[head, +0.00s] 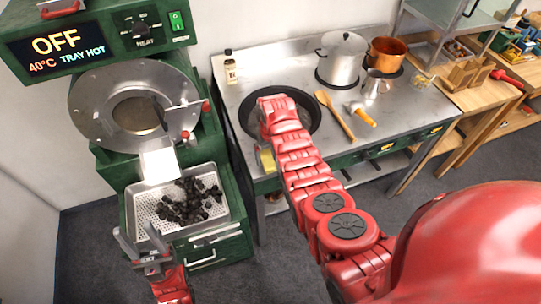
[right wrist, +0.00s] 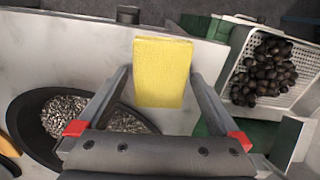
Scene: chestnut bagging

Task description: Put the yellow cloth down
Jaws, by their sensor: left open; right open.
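The yellow cloth (right wrist: 162,72) is a flat, roughly square piece at the steel worktop's edge in the right wrist view. In the head view a small part of the cloth (head: 267,159) shows beside my right wrist. My right gripper (right wrist: 160,80) is open, with its two fingers on either side of the cloth. I cannot tell whether they touch it. In the head view its fingers are mostly hidden by the wrist. My left gripper (head: 140,240) is open and empty near the front of the perforated tray (head: 218,172).
Dark chestnuts (head: 190,203) lie in the tray below the green roaster (head: 110,45). A black pan (head: 312,107) sits on the steel worktop (head: 285,68), partly behind my right wrist.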

